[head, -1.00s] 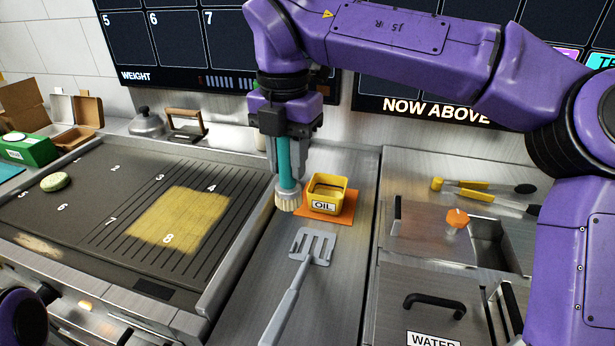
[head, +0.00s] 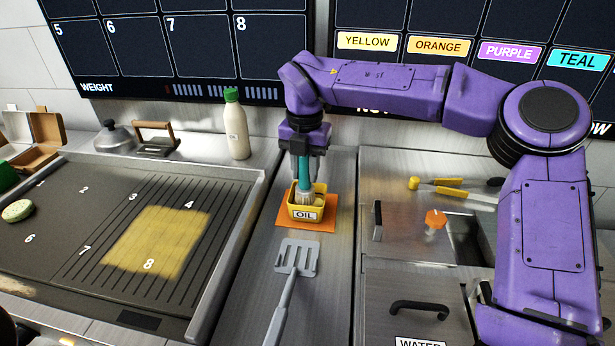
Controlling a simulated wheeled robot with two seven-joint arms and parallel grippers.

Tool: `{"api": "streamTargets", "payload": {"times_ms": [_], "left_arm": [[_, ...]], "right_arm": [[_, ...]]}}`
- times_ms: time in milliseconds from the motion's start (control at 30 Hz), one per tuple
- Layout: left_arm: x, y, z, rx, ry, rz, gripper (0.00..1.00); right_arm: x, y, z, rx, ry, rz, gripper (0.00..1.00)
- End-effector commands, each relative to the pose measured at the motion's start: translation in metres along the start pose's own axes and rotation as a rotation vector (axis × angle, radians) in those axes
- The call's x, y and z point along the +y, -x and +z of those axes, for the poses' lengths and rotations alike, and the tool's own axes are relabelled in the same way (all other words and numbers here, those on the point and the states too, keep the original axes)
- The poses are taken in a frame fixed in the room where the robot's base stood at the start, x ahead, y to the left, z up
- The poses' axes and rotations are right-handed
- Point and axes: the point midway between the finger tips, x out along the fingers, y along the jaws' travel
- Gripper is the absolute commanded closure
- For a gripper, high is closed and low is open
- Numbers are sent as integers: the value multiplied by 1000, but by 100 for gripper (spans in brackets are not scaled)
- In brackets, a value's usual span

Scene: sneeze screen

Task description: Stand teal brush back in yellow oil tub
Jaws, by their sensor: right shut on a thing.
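The teal brush (head: 304,177) hangs upright with its bristle head down. The yellow oil tub (head: 293,209), labelled OIL, stands on an orange mat (head: 326,224). The brush's pale bristle head is inside the tub's opening, with the tub's front wall hiding its lower end. I cannot tell whether the bristles touch the tub's floor. My right gripper (head: 304,158) is above the tub and shut on the upper part of the teal handle. My left gripper is not in view.
A spatula (head: 295,262) lies in front of the mat. The griddle (head: 110,225) is at left, and a green-capped bottle (head: 236,130) stands behind it. Yellow-handled tongs (head: 440,188) and an orange knob (head: 436,219) are at right. The counter strip around the mat is mostly clear.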

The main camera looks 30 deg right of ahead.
Motion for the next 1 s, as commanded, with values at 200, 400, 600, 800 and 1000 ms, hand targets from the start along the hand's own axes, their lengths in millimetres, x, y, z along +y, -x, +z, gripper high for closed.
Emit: {"api": "streamTargets", "payload": {"times_ms": [200,400,600,800,1000], "left_arm": [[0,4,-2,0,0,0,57],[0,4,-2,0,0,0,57],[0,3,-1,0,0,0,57],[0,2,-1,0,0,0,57],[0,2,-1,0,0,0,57]], "right_arm": [[-3,-24,9,3,-1,-2,100],[-3,-41,8,0,-1,1,100],[-3,-42,8,0,-1,1,100],[-3,-44,8,0,-1,1,45],[-3,-44,8,0,-1,1,45]]}}
